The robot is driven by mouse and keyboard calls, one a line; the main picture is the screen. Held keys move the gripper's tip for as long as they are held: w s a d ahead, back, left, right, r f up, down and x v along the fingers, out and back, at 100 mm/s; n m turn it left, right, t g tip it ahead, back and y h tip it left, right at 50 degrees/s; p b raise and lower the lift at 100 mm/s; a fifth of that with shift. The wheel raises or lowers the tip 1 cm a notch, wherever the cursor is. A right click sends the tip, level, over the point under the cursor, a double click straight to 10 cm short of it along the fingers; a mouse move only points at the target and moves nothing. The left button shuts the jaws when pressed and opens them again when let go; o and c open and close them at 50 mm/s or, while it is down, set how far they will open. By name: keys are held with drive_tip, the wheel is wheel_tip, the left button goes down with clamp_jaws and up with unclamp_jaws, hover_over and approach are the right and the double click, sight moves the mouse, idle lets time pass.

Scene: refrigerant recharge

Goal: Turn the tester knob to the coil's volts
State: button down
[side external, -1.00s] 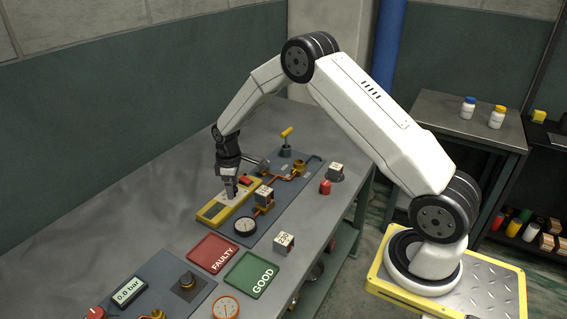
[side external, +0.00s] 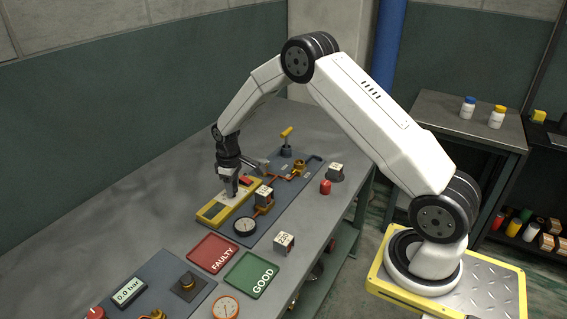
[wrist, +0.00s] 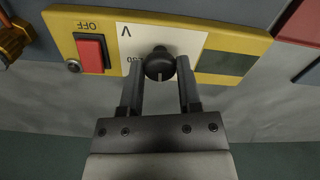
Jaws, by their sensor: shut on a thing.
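The yellow tester (side external: 212,212) lies on the bench. In the wrist view the tester (wrist: 265,45) shows a white dial plate (wrist: 190,38) marked "V", with a black round knob (wrist: 158,64) at its middle. The knob has a pale pointer line facing the gripper side. My gripper (wrist: 160,72) has its two fingers shut on the knob, one on each side. A number on the plate is partly hidden behind the knob and finger. A red switch (wrist: 91,53) marked "OFF" and a dark display (wrist: 225,63) flank the plate. In the side view my gripper (side external: 231,190) covers the knob.
A coil block (side external: 264,195), a round gauge (side external: 244,227) and copper pipes (side external: 290,175) stand close to the tester. Another labelled block (side external: 284,243) sits near the red FAULTY mat (side external: 213,254) and green GOOD mat (side external: 251,275).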

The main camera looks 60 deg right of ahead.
drive_tip(key=m, duration=0.5)
idle(0.4)
drive_tip(key=shift+c, duration=1.5)
unclamp_jaws()
drive_tip(key=shift+r, duration=3.9)
